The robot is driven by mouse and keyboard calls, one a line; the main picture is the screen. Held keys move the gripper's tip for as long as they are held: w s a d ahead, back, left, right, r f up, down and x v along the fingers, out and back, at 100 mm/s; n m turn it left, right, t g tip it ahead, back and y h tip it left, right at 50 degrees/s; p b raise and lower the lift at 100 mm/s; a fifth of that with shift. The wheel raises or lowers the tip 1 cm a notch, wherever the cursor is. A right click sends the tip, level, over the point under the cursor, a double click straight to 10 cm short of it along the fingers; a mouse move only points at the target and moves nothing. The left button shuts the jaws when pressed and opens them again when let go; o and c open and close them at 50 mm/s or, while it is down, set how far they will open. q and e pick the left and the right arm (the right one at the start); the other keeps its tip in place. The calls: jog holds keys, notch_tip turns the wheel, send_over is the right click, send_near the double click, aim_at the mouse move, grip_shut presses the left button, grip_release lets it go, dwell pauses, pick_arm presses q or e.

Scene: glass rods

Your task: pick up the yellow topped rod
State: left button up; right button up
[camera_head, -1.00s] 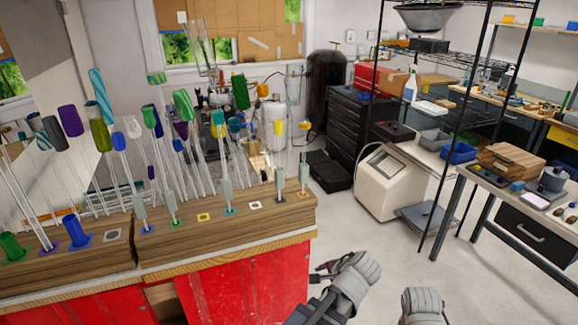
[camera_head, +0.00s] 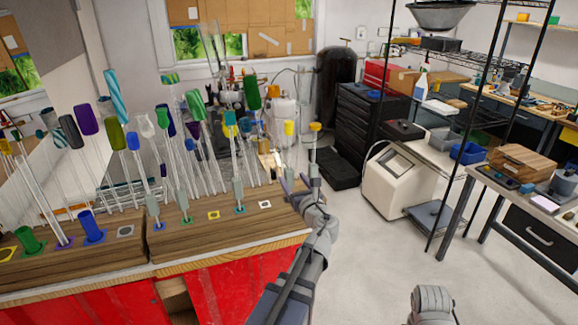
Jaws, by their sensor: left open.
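A clear rod with a yellow top (camera_head: 289,128) stands upright near the right end of the wooden rack (camera_head: 190,236). Beside it on the right stands another rod with an orange-yellow top (camera_head: 316,127). My left gripper (camera_head: 301,188) is open at the rack's right end, around the height of the lower parts of these two rods. Its fingers overlap the rods' lower ends in the picture. I cannot tell whether they touch or surround a rod.
Many rods with coloured tops, such as a green one (camera_head: 252,95) and a purple one (camera_head: 87,119), crowd the rack to the left. The rack stands on a red cabinet (camera_head: 235,285). Open floor (camera_head: 365,260) lies to the right.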

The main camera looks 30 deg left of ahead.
pick_arm(q)
jog(key=x, duration=0.8)
jog(key=shift+d+r, duration=0.1)
grip_shut()
dwell(0.6)
